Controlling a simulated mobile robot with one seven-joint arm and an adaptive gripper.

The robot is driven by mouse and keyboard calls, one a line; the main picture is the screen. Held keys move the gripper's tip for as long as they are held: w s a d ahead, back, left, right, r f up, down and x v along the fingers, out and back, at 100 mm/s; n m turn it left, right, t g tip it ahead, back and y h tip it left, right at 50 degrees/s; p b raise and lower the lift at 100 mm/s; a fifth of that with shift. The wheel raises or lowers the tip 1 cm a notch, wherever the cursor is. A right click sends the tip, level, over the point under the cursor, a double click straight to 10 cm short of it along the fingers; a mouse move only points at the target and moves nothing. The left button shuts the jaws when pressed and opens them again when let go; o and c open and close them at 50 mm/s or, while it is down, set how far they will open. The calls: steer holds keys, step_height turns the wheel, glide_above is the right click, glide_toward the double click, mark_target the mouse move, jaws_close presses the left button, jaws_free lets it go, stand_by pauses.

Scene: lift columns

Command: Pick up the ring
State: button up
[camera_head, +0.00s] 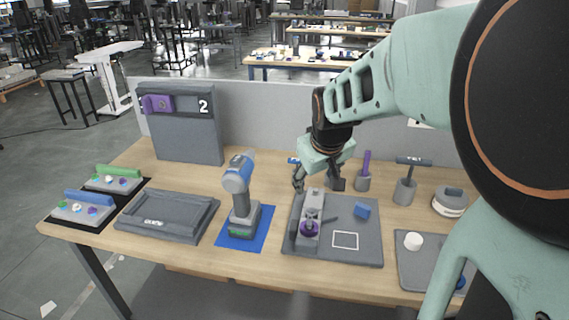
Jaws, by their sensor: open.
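I cannot tell for sure which thing is the ring. A small purple round piece (310,228) sits at the near end of a raised grey fixture (313,203) on a grey board (357,253). A grey round object with a white band (450,203) stands at the right of the table, partly close to my arm in the picture. My gripper (318,184) points down above the far end of the grey fixture, behind the purple piece. Its fingers are apart, and I see nothing held between them.
A blue block (362,210) lies on the grey board. A blue and grey drill (241,195) stands upright on a blue mat (262,240) to the left. A grey tray (168,215) and grey panel marked 2 (190,130) are farther left. Grey holders (404,191) stand behind.

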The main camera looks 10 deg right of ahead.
mark_target(310, 224)
steer(key=shift+a+f+m+g+y, duration=0.2)
steer(key=shift+f+m, duration=0.25)
steer(key=shift+f, duration=2.05)
steer(key=shift+f+m+g+y, duration=0.2)
steer(key=shift+f+m, duration=0.3)
steer(key=shift+f, duration=2.05)
steer(key=shift+a+f+m+g+y, duration=0.1)
steer(key=shift+f+m+g, duration=0.3)
steer(key=shift+f, duration=2.1)
steer(key=shift+c, duration=0.3)
steer(key=c, duration=1.3)
